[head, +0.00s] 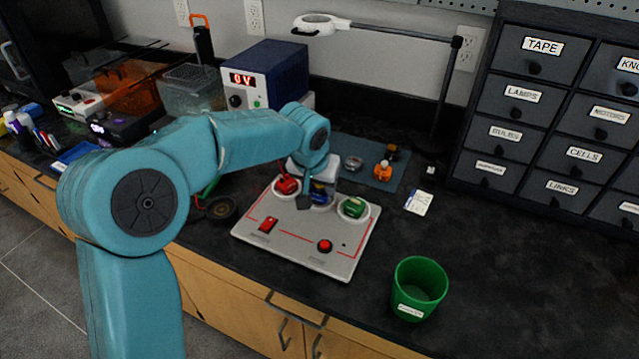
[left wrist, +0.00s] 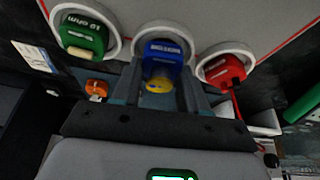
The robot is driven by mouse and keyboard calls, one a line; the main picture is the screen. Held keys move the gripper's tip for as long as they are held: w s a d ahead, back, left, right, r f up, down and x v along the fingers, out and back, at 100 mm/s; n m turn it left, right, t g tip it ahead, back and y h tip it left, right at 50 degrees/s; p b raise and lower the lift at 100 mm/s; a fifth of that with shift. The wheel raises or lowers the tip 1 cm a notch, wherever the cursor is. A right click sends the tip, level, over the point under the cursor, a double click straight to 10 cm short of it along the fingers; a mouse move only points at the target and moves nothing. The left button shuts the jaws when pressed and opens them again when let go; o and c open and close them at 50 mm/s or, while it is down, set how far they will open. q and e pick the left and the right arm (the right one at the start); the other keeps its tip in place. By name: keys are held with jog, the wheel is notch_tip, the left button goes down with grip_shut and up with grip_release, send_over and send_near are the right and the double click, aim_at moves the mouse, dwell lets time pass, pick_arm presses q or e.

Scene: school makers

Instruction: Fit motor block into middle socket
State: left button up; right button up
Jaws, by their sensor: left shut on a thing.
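The grey board (head: 290,258) lies on the dark bench with a row of three round white sockets along its far side. The blue motor block (head: 320,196) is at the middle socket; in the left wrist view the block (left wrist: 164,50) shows inside the white ring. My left gripper (head: 312,198) is shut on it from above, one finger on each side. A yellow part shows on the block's near end. I cannot tell whether the block is fully seated. The red block (head: 287,185) sits in the left socket, the green block (head: 353,207) in the right one. My right gripper is out of view.
A green cup (head: 419,288) stands right of the board. Behind are a blue mat (head: 372,163) with small parts, including an orange one (head: 382,171), and a power supply (head: 265,77). Labelled drawers (head: 545,120) stand at the right. The bench right of the board is mostly clear.

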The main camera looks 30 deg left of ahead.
pick_arm(q)
jog(key=shift+f+b, duration=0.3)
jog(key=shift+f, duration=0.1)
jog(key=o, duration=0.8)
jog(key=shift+p+v, duration=2.75)
jog(key=shift+v, duration=2.75)
jog(key=shift+r, duration=0.1)
